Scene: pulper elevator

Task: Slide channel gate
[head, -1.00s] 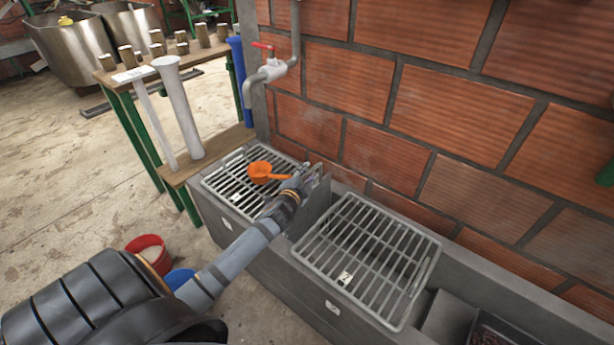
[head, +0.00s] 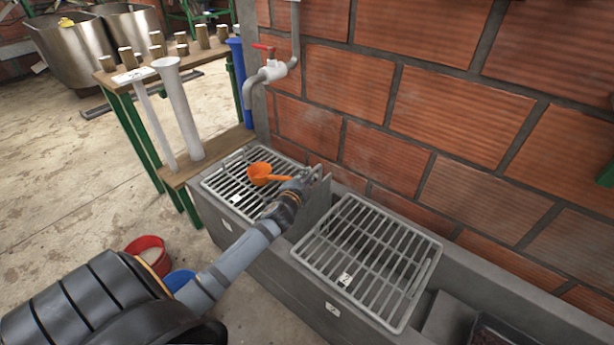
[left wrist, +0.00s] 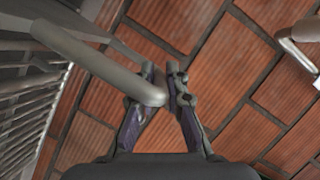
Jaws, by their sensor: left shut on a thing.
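The channel gate (head: 316,203) is a flat grey plate standing upright across the concrete channel, between two metal grates. A pale bar handle (head: 317,173) stands at its top. It shows large in the left wrist view, where the handle (left wrist: 95,62) runs down from the upper left and bends at the fingers. My left gripper (head: 306,178) is at the top of the gate, shut on the handle. In the left wrist view its fingertips (left wrist: 163,82) lie on either side of the handle's end. The gate's lower part is hidden in the channel. My right gripper is not in view.
An orange scoop (head: 262,175) lies on the left grate (head: 222,186), close to my gripper. The right grate (head: 366,262) is beside the gate. A brick wall (head: 440,130) runs behind, and a tap (head: 268,73) hangs at upper left.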

